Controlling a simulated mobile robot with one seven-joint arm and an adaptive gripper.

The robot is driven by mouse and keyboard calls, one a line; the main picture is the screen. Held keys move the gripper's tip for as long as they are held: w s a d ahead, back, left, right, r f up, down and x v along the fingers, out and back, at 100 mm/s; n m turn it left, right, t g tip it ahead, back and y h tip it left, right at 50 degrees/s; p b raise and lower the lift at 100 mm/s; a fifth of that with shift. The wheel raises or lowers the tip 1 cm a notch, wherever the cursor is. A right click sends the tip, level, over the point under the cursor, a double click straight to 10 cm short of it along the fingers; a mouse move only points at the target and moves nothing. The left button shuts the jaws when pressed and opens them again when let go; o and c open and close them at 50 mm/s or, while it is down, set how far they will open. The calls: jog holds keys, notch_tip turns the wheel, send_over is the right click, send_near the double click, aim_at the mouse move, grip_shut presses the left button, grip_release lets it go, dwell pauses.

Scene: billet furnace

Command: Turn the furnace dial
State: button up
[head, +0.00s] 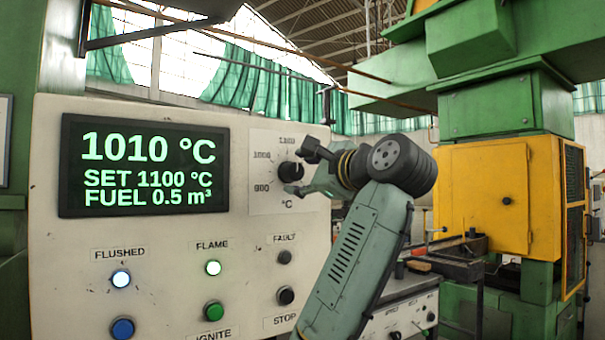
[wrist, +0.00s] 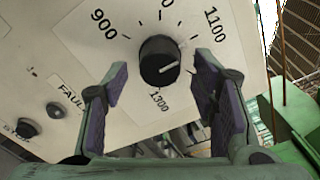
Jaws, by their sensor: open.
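The furnace dial (head: 289,171) is a round black knob on a pale scale plate, right of the display. In the wrist view the dial (wrist: 158,58) has a white pointer line aimed right and slightly up, below the 1100 mark. My gripper (head: 304,170) is at the dial from the right, jaws apart. In the wrist view my gripper (wrist: 160,70) has one finger on each side of the knob, with gaps visible in the picture; whether either finger touches is unclear. The display (head: 145,165) reads 1010 °C, SET 1100 °C, FUEL 0.5 m³.
Below the dial are the fault lamp (head: 284,257) and black stop button (head: 286,296). Lit flushed (head: 121,278) and flame (head: 213,268) lamps sit left, above blue and green buttons. A yellow cabinet (head: 483,195) and workbench stand right.

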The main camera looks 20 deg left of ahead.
jog(key=v, duration=1.2)
dwell(0.5)
